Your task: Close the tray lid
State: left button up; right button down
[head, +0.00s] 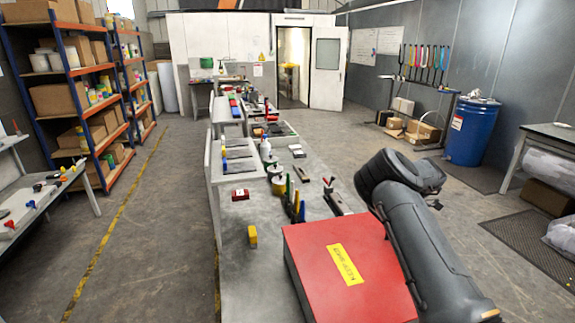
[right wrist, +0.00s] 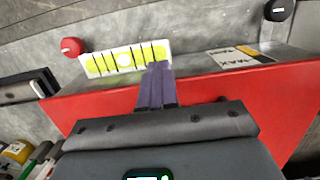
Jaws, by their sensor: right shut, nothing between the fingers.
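A red lid (head: 345,270) with a yellow label fills the near right of the bench in the head view. Its left side edge shows, but my arm covers its right part, so I cannot tell whether it is fully down. In the right wrist view a red panel (right wrist: 230,105) lies behind my right gripper (right wrist: 157,72). The gripper is shut and empty, its fingertips near the panel's far edge; I cannot tell whether they touch it. In the head view my right arm hides this gripper. My left gripper is not in view.
Beyond the red panel are a yellow-and-white striped strip (right wrist: 125,58), a red knob (right wrist: 72,47) and a black knob (right wrist: 279,10). A yellow block (head: 252,236) and upright coloured tools (head: 292,203) stand left of and behind the lid. A blue drum (head: 472,130) stands right.

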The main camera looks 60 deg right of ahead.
jog(key=shift+f, duration=0.4)
jog(key=shift+r, duration=0.15)
